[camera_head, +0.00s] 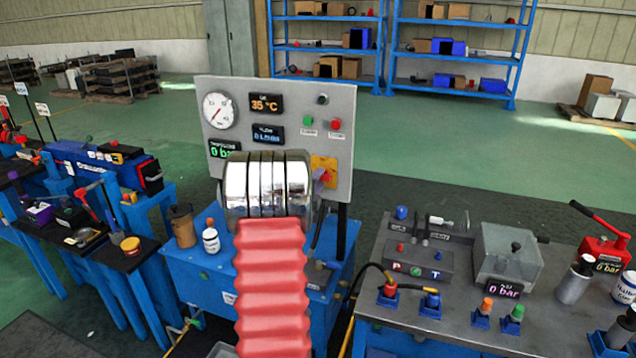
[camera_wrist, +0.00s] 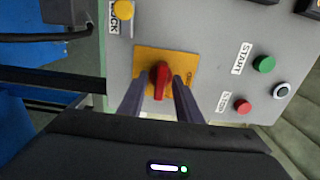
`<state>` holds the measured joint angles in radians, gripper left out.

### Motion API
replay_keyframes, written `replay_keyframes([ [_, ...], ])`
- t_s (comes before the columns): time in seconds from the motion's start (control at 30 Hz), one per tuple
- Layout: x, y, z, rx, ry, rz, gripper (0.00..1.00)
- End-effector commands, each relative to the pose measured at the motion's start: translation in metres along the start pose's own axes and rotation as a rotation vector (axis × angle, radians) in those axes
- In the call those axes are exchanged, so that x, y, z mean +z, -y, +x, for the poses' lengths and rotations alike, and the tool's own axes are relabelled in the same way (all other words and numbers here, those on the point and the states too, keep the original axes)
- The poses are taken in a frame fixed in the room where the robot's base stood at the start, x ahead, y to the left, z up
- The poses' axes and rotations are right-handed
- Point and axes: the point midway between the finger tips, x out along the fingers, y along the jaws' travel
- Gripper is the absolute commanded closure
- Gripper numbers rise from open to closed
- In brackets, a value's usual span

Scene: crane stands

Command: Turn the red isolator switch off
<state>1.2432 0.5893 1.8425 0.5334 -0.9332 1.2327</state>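The red isolator switch (camera_wrist: 160,78) sits on a yellow plate (camera_wrist: 145,58) on the grey panel. In the wrist view its handle is elongated roughly up and down the picture. My gripper (camera_wrist: 161,84) is open, one dark finger on each side of the handle. A little yellow shows between handle and fingers, so I see no clear grip. In the head view the yellow plate (camera_head: 323,163) is at the panel's lower right; my arm hides most of my gripper and part of the switch.
The grey panel (camera_head: 285,95) carries a gauge, displays and buttons. A green START button (camera_wrist: 263,64) and a red button (camera_wrist: 242,106) lie right of the switch in the wrist view. A yellow LOCK knob (camera_wrist: 124,10) is upper left. A workbench (camera_head: 455,325) stands at the right.

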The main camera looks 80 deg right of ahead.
Motion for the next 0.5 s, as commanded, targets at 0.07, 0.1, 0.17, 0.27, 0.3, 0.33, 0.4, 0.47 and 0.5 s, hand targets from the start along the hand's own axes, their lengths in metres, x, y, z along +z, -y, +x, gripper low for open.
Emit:
replay_keyframes([
  [0.07, -0.0001, 0.0001, -0.0001, 0.0, 0.0, 0.0, 0.69],
  [0.1, -0.0001, 0.0001, -0.0001, 0.0, 0.0, 0.0, 0.69],
  [0.17, -0.0002, 0.0002, -0.0002, 0.0, 0.0, 0.0, 0.72],
  [0.27, -0.0001, 0.0003, -0.0002, 0.0, 0.0, 0.0, 0.79],
  [0.3, -0.0002, 0.0003, -0.0003, -0.001, 0.0, 0.0, 0.81],
  [0.33, -0.0002, 0.0003, -0.0003, -0.001, 0.0, 0.0, 0.83],
  [0.4, -0.0001, 0.0003, -0.0003, -0.001, 0.0, 0.0, 0.88],
  [0.47, -0.0002, 0.0003, -0.0003, 0.0, 0.0, 0.0, 0.93],
  [0.5, -0.0001, 0.0001, -0.0004, 0.0, 0.0, 0.0, 0.95],
])
